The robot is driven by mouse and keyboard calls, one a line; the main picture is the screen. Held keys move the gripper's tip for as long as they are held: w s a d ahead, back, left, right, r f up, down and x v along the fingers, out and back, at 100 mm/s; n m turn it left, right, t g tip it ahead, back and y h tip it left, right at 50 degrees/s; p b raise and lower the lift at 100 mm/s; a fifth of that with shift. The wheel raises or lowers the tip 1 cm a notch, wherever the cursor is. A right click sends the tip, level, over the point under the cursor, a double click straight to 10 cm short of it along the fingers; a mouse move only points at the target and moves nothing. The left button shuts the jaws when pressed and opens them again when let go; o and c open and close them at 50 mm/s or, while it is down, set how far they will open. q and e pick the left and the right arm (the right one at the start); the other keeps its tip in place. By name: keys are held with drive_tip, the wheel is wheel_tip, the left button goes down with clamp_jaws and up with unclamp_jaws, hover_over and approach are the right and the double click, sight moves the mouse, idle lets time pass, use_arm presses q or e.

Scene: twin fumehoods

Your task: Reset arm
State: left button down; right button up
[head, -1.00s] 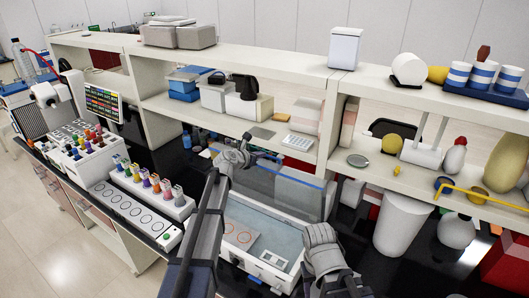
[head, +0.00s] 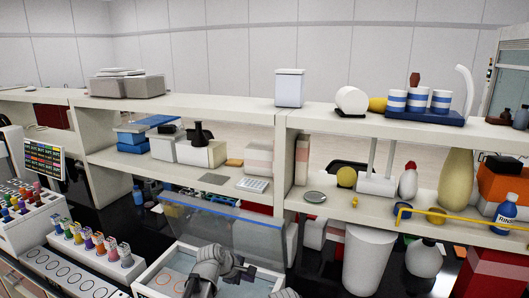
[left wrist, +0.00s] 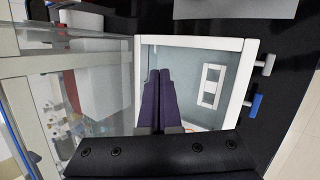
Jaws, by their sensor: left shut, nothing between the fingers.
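My left gripper (head: 247,272) shows low in the head view, above the white-rimmed box (head: 152,272) with a pale blue floor. In the left wrist view its two dark purple fingers (left wrist: 159,72) lie together, shut and empty. They point over the same box (left wrist: 195,43). A clear panel with a blue edge (head: 225,212) stands behind the box. Only a small grey part of what looks like my right arm shows at the bottom edge. My right gripper is out of view.
A rack of coloured bottles (head: 95,245) stands left of the box. A white bin (head: 369,260) stands to the right. The shelf (head: 240,110) behind carries jars, a scale and blue-striped cups (head: 418,101). A yellow pipe (head: 450,216) crosses the right side.

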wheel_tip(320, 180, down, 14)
drive_tip(key=b, duration=1.1)
drive_tip(key=shift+b, duration=0.3)
use_arm(q)
drive_tip(key=s+f+m+g+y, duration=0.3)
drive_tip(key=s+f+m, duration=0.6)
drive_tip(key=s, duration=0.3)
drive_tip(key=s+f+m+g+y, duration=0.2)
drive_tip(key=s+f+m+y, duration=0.1)
drive_tip(key=s+f+m, duration=0.6)
drive_tip(key=s, duration=0.3)
drive_tip(key=shift+s+a+m+g, duration=0.2)
drive_tip(key=shift+m+g, duration=0.1)
drive_tip(key=shift+g, duration=0.1)
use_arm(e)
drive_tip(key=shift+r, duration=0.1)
use_arm(q)
drive_tip(key=shift+d, duration=0.2)
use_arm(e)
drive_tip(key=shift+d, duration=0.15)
